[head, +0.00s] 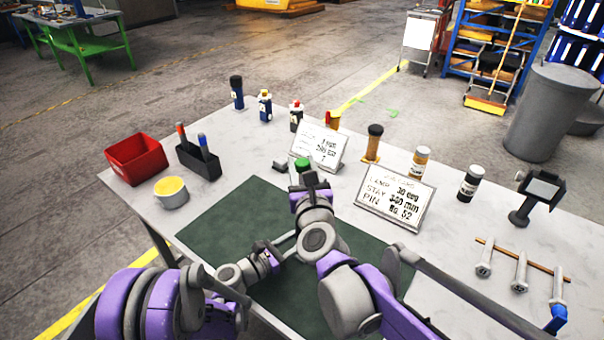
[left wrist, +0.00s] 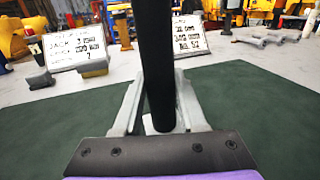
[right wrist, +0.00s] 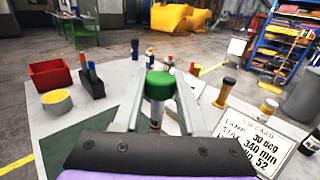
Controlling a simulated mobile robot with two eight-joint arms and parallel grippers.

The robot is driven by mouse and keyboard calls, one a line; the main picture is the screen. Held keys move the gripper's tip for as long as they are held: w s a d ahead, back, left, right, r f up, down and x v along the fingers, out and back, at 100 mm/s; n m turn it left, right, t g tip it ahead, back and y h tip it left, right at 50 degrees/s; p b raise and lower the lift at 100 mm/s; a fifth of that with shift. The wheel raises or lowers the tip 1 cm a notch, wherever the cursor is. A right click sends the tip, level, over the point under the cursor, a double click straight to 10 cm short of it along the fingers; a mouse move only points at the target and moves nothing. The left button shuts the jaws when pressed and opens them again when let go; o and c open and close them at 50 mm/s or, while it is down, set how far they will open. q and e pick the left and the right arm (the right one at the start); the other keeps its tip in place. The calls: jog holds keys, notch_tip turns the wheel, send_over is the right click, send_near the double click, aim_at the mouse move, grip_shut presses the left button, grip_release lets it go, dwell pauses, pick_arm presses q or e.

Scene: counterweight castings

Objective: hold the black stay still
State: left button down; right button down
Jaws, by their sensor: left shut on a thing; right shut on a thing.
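The black stay (left wrist: 156,60) stands upright in the left wrist view, between the fingers of my left gripper (left wrist: 158,122). My left gripper is shut on it, above the dark green mat (left wrist: 270,105). In the head view my left gripper (head: 272,254) is low over the mat, and the stay is hard to make out there. My right gripper (head: 309,184) is shut on a green-capped piece (head: 302,164). In the right wrist view its green cap (right wrist: 159,85) sits between the fingers, and its lower part is mostly hidden.
A card (head: 395,200) reading lamp, stay and pin stands at the right, with another card (head: 320,146) behind. Several bottles line the back. A red bin (head: 136,160), black holder (head: 198,164) and yellow-topped tin (head: 171,192) are at left.

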jog(key=shift+c, duration=2.3)
grip_release()
jog(key=s+d, duration=0.2)
jog(key=s, duration=1)
jog(key=shift+w, duration=0.1)
pick_arm(q)
jog(key=shift+c, duration=1.9)
grip_release()
